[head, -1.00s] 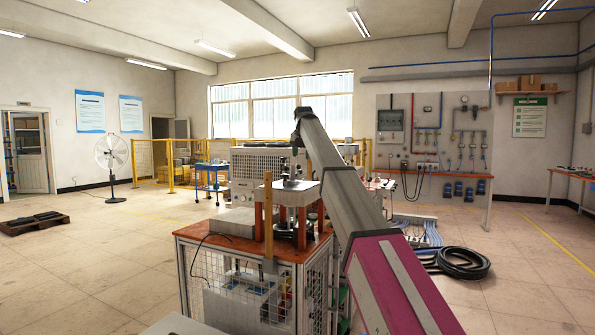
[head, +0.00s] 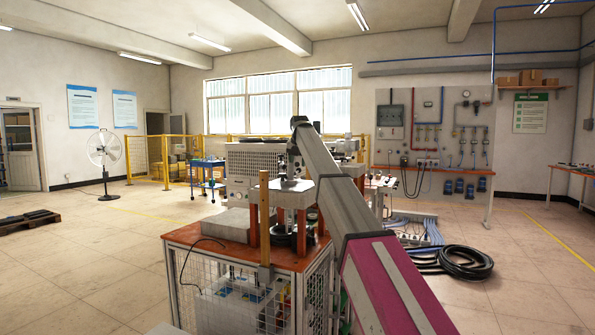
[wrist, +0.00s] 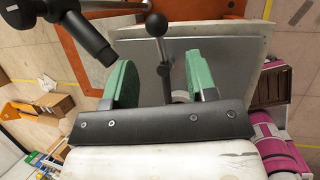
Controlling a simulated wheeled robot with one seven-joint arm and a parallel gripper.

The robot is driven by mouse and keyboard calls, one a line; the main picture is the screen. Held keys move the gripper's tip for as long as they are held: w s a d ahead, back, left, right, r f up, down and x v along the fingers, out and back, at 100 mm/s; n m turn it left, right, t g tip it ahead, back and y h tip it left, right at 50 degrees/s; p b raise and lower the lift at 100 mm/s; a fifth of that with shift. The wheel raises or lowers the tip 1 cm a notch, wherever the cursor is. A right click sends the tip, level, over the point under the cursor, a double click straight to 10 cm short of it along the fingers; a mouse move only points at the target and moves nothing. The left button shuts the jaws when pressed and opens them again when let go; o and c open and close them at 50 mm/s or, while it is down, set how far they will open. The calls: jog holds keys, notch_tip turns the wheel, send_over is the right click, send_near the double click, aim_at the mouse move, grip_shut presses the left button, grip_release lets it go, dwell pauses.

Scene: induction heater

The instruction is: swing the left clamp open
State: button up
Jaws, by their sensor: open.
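The induction heater's light block (head: 295,192) stands on red-brown posts on the bench, at the centre of the head view. The clamp there is small and partly merged with my wrist. In the wrist view a clamp lever with a black ball knob (wrist: 156,25) and a thin rod rises between the green fingers of my gripper (wrist: 159,66). The fingers are open, one on each side of the rod, with visible gaps. A dark clamp part with a round black end (wrist: 90,40) lies at the upper left. I cannot tell whether this lever belongs to the left clamp.
A grey plate (wrist: 225,48) lies behind the lever. The bench (head: 205,238) has mesh sides, a grey box (head: 222,222) and an upright wooden strip (head: 264,215) near its front. A coiled black hose (head: 462,262) lies on the floor at right.

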jog(key=x, duration=0.4)
jog(key=shift+w+f, duration=0.1)
jog(key=shift+f, duration=0.2)
grip_shut()
